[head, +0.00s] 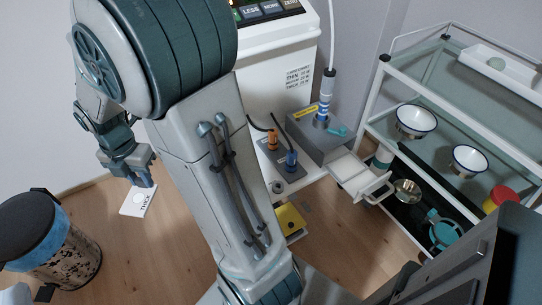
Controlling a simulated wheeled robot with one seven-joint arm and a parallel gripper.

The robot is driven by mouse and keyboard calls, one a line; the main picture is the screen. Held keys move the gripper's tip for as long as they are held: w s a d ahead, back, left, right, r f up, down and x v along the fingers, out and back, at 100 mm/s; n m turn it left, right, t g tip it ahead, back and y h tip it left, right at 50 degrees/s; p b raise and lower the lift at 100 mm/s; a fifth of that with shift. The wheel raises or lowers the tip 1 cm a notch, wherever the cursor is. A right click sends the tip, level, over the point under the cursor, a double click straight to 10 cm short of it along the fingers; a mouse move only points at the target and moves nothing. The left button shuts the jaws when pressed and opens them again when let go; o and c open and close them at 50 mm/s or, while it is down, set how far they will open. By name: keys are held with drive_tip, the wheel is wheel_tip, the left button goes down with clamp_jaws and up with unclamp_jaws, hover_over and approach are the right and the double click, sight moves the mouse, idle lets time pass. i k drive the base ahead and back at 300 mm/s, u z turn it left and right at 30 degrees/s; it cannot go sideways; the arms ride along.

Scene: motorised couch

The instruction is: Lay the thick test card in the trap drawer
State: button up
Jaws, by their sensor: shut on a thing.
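My gripper (146,182) is at the left of the head view, pointing down. It is shut on a white card marked THICK (138,203), which hangs below its fingers above the wooden floor. A white drawer with a loop handle (352,174) sticks out of a grey box (318,138) with a yellow label, right of the middle; it looks like the trap drawer. The gripper and card are well to the left of the drawer, with my arm between them in the picture. No card shows on the visible part of the drawer.
A glass-shelved trolley (385,80) with white bowls (415,120) stands close right of the drawer. A blue-rimmed bin (50,235) stands at lower left. A white console (275,70) with printed text rises behind the grey box. Orange and blue plugs (291,160) sit left of the drawer.

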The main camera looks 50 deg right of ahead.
sight(347, 167)
drive_tip(key=u, duration=0.2)
drive_tip(key=k, duration=0.9)
drive_tip(key=z, duration=1.55)
drive_tip(key=i, duration=0.5)
drive_tip(key=z, duration=0.05)
